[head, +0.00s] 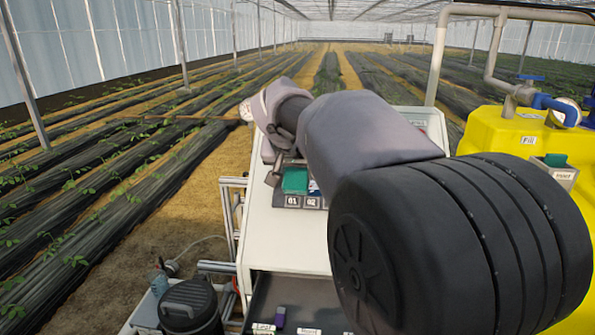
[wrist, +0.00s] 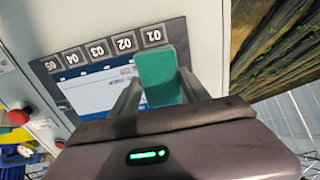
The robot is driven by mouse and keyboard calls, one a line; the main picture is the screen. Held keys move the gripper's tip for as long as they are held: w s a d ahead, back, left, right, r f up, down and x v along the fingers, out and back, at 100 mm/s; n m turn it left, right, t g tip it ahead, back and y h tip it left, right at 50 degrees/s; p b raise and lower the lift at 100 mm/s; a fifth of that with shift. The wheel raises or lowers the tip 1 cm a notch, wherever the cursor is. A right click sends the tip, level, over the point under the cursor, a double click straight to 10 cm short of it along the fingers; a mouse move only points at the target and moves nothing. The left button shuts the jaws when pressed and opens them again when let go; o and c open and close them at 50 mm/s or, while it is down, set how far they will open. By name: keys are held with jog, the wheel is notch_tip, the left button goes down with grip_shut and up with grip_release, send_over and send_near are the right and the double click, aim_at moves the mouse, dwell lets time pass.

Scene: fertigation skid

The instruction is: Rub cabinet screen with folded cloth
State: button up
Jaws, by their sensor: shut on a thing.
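The folded cloth (wrist: 160,76) is a green block between the two fingers of my gripper (wrist: 156,92) in the wrist view. My gripper is shut on it. In the head view the cloth (head: 295,181) shows below my wrist, over the upper left of the cabinet's sloped face. The cabinet screen (wrist: 102,92) is a pale display in a dark frame with numbered labels along one edge. The cloth overlaps the screen near label 01; I cannot tell whether it touches. In the head view my arm hides most of the screen.
Red buttons (wrist: 22,116) sit on the panel beside the screen. An open drawer (head: 290,300) with labels and a small purple item is below the cabinet face. A yellow tank (head: 500,130) with pipes stands at right. A black canister (head: 190,305) stands at lower left.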

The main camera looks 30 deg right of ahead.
jog(key=shift+a+r, duration=0.2)
jog(key=shift+r, duration=0.1)
jog(key=p+v, duration=0.1)
jog(key=v, duration=0.4)
jog(key=shift+s+p, duration=0.1)
jog(key=shift+p, duration=0.3)
jog(key=p+v, duration=0.1)
jog(key=v, duration=0.2)
jog(key=shift+f, duration=0.1)
